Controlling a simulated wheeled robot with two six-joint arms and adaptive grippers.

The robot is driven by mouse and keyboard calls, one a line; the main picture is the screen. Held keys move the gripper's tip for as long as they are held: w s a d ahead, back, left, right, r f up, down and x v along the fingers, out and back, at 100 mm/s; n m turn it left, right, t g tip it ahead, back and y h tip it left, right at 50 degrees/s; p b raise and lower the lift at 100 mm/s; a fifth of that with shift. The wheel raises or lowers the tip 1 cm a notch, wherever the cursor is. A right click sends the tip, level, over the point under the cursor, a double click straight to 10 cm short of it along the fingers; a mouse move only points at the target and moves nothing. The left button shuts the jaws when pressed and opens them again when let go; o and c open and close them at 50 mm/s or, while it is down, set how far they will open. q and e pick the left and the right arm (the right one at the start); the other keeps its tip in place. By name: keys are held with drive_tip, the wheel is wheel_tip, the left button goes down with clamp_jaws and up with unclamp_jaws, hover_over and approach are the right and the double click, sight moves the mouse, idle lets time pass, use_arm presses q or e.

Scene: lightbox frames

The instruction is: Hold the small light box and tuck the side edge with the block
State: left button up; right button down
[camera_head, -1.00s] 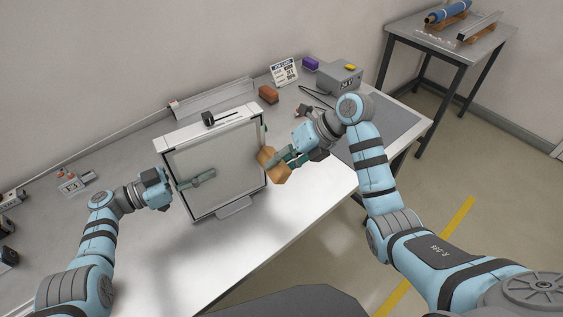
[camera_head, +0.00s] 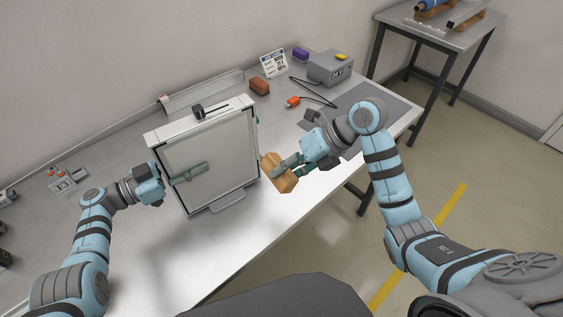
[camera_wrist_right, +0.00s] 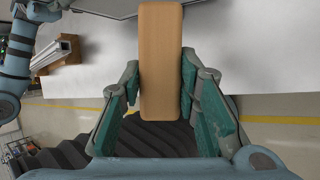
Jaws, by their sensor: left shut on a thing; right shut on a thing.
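The small light box (camera_head: 226,159) stands upright on the bench in the head view, with a pale front panel in a dark-edged frame. My left gripper (camera_head: 190,173) is shut on its left side, with one finger lying across the front panel. The tan wooden block (camera_head: 277,178) is in my right gripper (camera_head: 286,171), just right of the box's right side edge. The block also shows in the right wrist view (camera_wrist_right: 160,60), upright between the green finger pads.
Behind the box lie a metal rail (camera_head: 203,92), a brown block (camera_head: 259,85), a printed card (camera_head: 273,64) and a grey power box (camera_head: 330,68) with a cable and orange connector (camera_head: 293,102). The bench's front is clear. A second table (camera_head: 440,35) stands at the back right.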

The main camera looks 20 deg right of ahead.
use_arm(q)
drive_tip(key=o, duration=1.4)
